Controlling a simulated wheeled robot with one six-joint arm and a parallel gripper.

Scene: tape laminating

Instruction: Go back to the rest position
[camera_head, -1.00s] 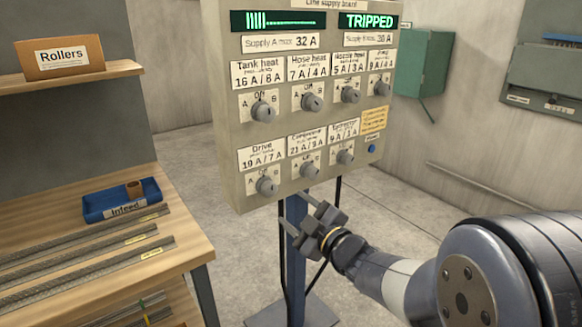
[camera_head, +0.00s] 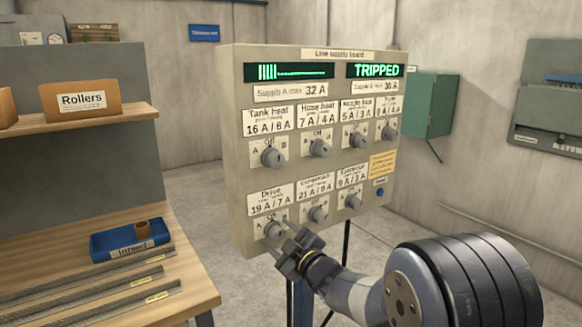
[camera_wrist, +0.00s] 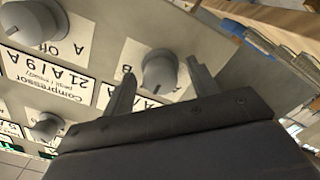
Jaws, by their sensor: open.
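My gripper (camera_head: 279,238) is open in front of the lower left of the line supply board (camera_head: 238,170). Its fingertips overlap the Drive knob (camera_head: 273,230) in the head view. In the wrist view my gripper (camera_wrist: 160,88) has a finger to either side of a grey knob (camera_wrist: 158,68), apparently the Drive one. I cannot tell whether the fingers touch it. The display (camera_head: 376,70) at the board's top right reads TRIPPED.
A wooden bench (camera_head: 190,262) at left holds a blue Infeed tray (camera_head: 100,246) and metal strips. A Rollers box (camera_head: 85,99) sits on the shelf above. A green box (camera_head: 430,105) hangs on the wall behind. Open floor (camera_head: 215,210) lies between bench and board.

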